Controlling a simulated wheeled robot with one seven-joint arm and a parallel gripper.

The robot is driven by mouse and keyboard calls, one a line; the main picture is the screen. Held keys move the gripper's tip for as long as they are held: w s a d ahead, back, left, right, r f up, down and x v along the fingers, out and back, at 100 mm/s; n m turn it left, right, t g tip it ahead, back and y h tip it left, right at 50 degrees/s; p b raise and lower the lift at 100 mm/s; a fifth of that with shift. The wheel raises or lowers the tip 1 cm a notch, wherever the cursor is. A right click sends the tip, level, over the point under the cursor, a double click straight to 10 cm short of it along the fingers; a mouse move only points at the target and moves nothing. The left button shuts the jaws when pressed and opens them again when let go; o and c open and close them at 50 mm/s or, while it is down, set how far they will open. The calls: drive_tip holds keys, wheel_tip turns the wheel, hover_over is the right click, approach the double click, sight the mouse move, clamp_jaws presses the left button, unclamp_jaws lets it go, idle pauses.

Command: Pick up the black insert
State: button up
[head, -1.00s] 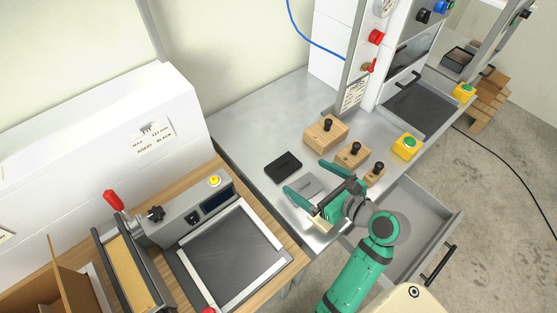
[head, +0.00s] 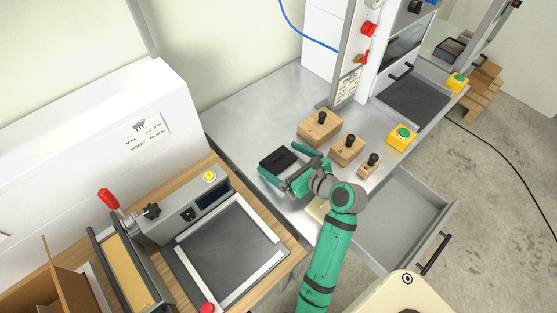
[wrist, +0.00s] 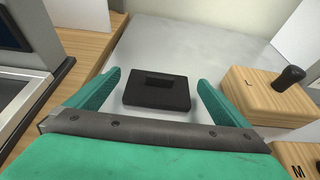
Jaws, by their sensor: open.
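The black insert (head: 277,159) is a flat dark block with a recessed slot on top. It lies on the grey metal table. In the wrist view the black insert (wrist: 157,91) sits between and just ahead of my two green fingers. My gripper (head: 292,168) is open with nothing held; it also shows in the wrist view (wrist: 155,88). The fingers are spread on either side of the insert, with a gap visible on both sides. Whether they are down at table height cannot be told.
Wooden blocks with black knobs (head: 320,128) stand right of the insert; the largest shows close to my right finger in the wrist view (wrist: 262,95). An open drawer (head: 400,225) juts out at the front. A grey-framed machine (head: 225,245) stands left on a wooden bench.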

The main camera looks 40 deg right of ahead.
drive_tip(key=c, duration=1)
drive_tip(key=shift+w+r, duration=0.1)
drive_tip(key=shift+r, duration=0.05)
